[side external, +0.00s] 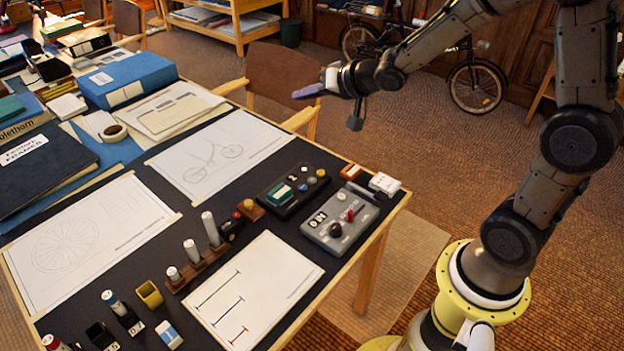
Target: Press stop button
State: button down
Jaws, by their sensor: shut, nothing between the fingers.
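My gripper (308,91) is shut and empty, high above the far right part of the table, with purplish fingers pointing left. No label reading "stop" is legible, so I cannot tell which button is the stop button. A small wooden block (252,213) with an orange-red top stands left of that box. My gripper touches none of them.
A white sheet with coloured lines (255,290) lies in front of the boxes. A wooden rack of pale cylinders (200,262) stands to the left. A white block (385,184) sits at the right corner. A chair (285,80) stands behind the table.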

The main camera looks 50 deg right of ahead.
notch_tip(320, 180, down, 8)
jog(key=w+d+g, duration=0.1)
jog(key=m+g, duration=0.1)
jog(key=g, duration=0.1)
send_over(312, 181)
notch_tip(312, 181, down, 7)
jog(key=shift+s+d+f, duration=0.1)
jog(key=shift+s+d, duration=0.1)
jog(key=shift+s, duration=0.2)
jog(key=shift+f, duration=4.4)
jog(key=shift+f, duration=0.15)
jog(key=shift+f, duration=0.25)
